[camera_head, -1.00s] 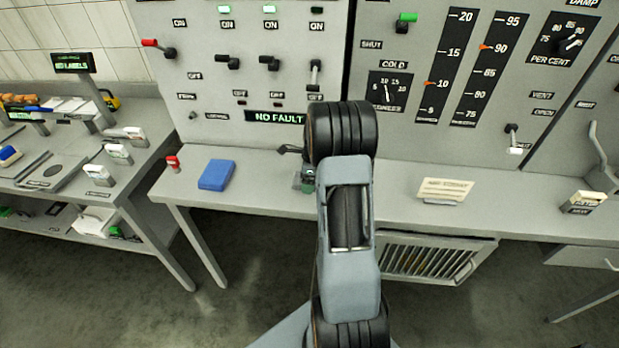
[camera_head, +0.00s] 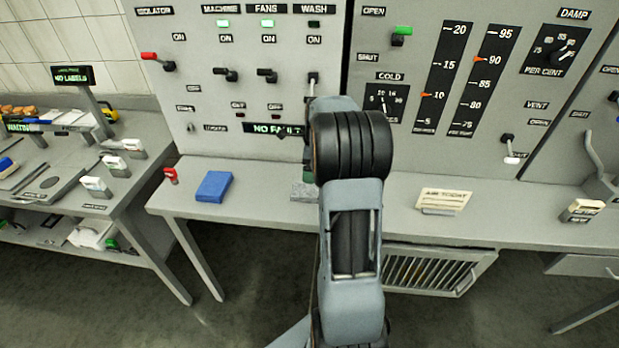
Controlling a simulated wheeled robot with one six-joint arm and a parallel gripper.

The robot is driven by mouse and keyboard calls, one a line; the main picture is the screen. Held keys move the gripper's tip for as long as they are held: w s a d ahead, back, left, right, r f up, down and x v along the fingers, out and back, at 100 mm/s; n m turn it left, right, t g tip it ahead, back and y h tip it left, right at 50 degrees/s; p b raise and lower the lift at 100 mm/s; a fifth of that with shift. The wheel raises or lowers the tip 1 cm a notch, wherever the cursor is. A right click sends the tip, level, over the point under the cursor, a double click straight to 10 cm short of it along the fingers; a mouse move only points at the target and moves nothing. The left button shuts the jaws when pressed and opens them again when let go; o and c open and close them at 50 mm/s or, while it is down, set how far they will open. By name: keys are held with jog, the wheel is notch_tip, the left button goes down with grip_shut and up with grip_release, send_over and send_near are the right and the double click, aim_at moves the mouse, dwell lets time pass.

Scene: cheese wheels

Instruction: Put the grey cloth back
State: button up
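A small flat grey speckled piece (camera_head: 304,191), which looks like the grey cloth, lies on the bench top just left of my arm. Its right side may be hidden behind the arm. My arm stands upright in the middle of the view, and its upper part reaches up in front of the panel. My gripper is almost wholly hidden behind the arm. Only a small dark part shows left of the arm, over the NO FAULT sign (camera_head: 268,128). I cannot see its fingertips or whether it holds anything.
A blue folded pad (camera_head: 213,187) lies left on the bench (camera_head: 260,200), beside a red switch (camera_head: 171,175). A card (camera_head: 445,200) stands to the right. Levers and gauges cover the panel behind. A side table (camera_head: 60,190) stands at the left.

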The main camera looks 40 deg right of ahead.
jog(key=s+a+r+n+t, duration=0.1)
jog(key=s+a+r+n, duration=0.1)
jog(key=a+r+n, duration=0.3)
jog(key=s+a+r+n, duration=0.2)
jog(key=s+a+n, duration=0.1)
jog(key=a+n, duration=0.4)
jog(key=s+a+n+t+h, duration=0.1)
jog(key=s+a+n+t, duration=0.1)
jog(key=s+a+n, duration=1)
jog(key=n, duration=0.3)
jog(key=shift+f, duration=0.35)
